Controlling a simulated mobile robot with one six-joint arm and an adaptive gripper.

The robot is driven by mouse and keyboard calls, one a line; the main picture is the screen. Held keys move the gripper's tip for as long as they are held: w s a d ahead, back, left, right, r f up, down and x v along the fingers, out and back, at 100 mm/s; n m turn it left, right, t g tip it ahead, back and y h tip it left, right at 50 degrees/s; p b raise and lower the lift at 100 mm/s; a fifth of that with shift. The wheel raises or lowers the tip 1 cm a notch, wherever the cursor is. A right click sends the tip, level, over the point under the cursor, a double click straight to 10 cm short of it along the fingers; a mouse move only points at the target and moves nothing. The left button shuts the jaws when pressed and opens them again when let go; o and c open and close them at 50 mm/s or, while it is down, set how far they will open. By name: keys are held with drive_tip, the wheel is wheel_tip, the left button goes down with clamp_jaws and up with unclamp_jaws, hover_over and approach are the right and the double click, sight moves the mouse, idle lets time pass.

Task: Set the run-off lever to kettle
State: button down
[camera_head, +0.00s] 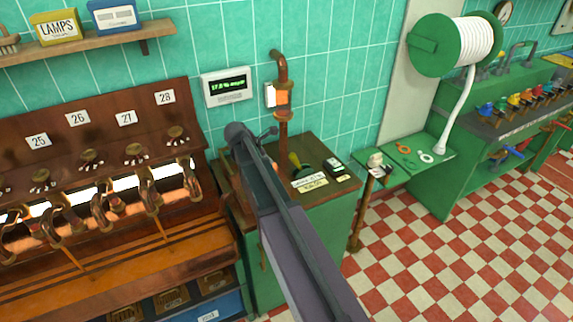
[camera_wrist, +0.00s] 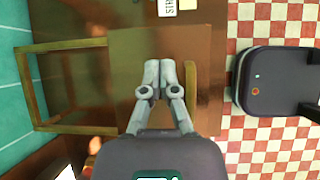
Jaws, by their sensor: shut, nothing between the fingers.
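I cannot tell which setting the lever is at. My gripper (camera_wrist: 160,68) is shut and empty in the wrist view, over a brown surface (camera_wrist: 125,45). A brass-coloured bar (camera_wrist: 190,90) lies just right of the fingers, apart from them. A white card (camera_wrist: 168,8) shows at the top edge. In the head view my arm hides the gripper.
A copper pipe (camera_head: 283,95) rises behind the cabinet, beside a wall display (camera_head: 228,87). The copper kettle bench (camera_head: 110,240) is at left. Checkered floor (camera_head: 420,260) is open at right.

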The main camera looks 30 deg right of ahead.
sight(297, 164)
drive_tip(key=shift+w+d+r+n+h, duration=0.2)
drive_tip(key=shift+w+d+n+h, duration=0.3)
drive_tip(key=shift+w+d+n, duration=0.85)
drive_tip(key=shift+w+f+b, duration=0.1)
drive_tip(key=shift+w+b, duration=0.05)
drive_tip(key=shift+b, duration=0.15)
drive_tip(key=shift+b+x, duration=1.15)
drive_tip(key=shift+x, duration=0.3)
drive_tip(key=shift+b+x, duration=2.55)
drive_tip(key=shift+x, duration=0.85)
